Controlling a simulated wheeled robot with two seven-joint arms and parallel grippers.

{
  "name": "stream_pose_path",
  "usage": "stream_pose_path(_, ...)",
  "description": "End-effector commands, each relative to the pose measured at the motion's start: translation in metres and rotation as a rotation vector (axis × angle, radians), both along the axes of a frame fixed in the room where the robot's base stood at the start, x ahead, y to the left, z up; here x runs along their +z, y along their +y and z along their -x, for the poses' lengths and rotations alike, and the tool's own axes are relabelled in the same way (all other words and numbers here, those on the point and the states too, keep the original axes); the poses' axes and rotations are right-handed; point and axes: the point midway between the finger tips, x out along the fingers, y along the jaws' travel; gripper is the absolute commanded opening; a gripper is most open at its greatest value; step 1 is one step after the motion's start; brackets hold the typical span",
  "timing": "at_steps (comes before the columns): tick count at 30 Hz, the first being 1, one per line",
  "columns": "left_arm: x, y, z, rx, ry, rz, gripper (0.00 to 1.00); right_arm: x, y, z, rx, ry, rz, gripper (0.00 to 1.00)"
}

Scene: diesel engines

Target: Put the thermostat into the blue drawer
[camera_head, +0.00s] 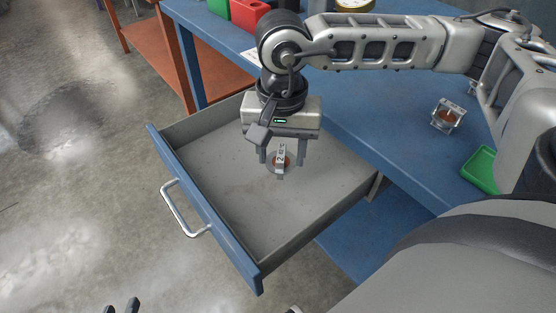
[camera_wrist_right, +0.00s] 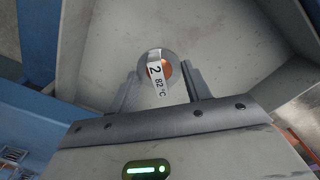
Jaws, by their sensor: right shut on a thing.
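The thermostat (camera_head: 281,161), a small round metal part with a copper-coloured centre and a white label, is between the fingers of my right gripper (camera_head: 282,158). The right gripper is shut on it and hangs over the inside of the pulled-out blue drawer (camera_head: 205,205). In the right wrist view the thermostat (camera_wrist_right: 158,72) shows its label reading "2 82°C", with the grey drawer floor behind it. Of my left gripper (camera_head: 122,306) only two dark fingertips show at the bottom edge, apart, with nothing seen between them.
The drawer is otherwise empty, with a metal handle (camera_head: 180,212) on its front. On the blue bench (camera_head: 385,140) are another small metal part with a copper centre (camera_head: 447,116), a green tray (camera_head: 480,170), and red (camera_head: 247,14) and green containers at the back.

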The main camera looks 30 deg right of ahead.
Motion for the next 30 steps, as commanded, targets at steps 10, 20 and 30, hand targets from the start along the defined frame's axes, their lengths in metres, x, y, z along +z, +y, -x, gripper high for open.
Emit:
stream_pose_path(10,-0.006,-0.001,-0.001,-0.005,0.009,0.001,0.31,-0.03,-0.003,-0.013,-0.001,0.003,0.0,0.24)
stream_pose_path(20,-0.008,-0.002,-0.001,-0.007,0.013,0.002,0.31,-0.046,-0.003,-0.014,-0.001,-0.001,-0.002,0.24)
stream_pose_path(30,-0.015,-0.003,-0.001,-0.011,0.025,0.004,0.31,-0.05,-0.003,-0.014,-0.002,-0.001,-0.002,0.51)
